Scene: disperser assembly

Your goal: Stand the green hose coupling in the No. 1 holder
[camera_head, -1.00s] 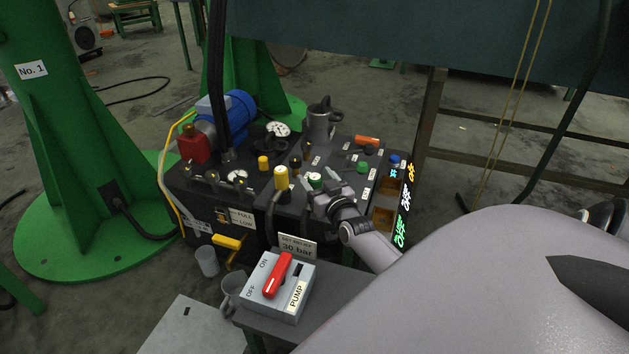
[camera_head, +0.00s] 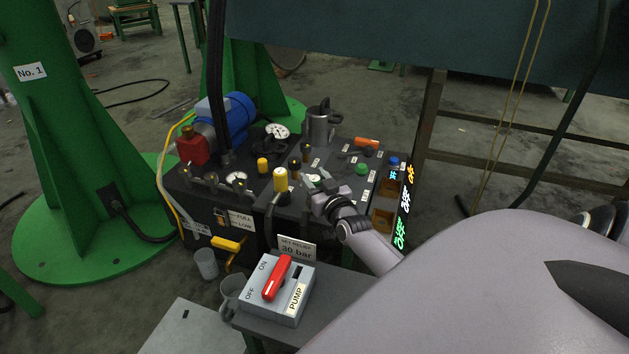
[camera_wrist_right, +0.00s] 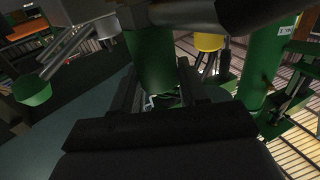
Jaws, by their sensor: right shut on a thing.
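My right gripper (camera_head: 318,190) is over the front of the dark bench panel, near the yellow-topped post. In the right wrist view, its fingers (camera_wrist_right: 158,95) are shut on the green hose coupling (camera_wrist_right: 150,58), a green cylinder. The lower end of the coupling is hidden by the fingers. In the head view the gripper hides most of it, so I cannot tell whether it touches a holder. Small white labels stand on the panel, too small to read. A readable "No. 1" sign is on the large green column (camera_head: 75,165) at the left. My left gripper is not in view.
A yellow-topped post (camera_head: 281,180) stands just left of my right gripper. A grey jug (camera_head: 319,127) is behind it, and an orange piece (camera_head: 367,142) lies behind right. The pump switch box (camera_head: 277,287) is in front. A blue motor (camera_head: 228,113) is at the back left.

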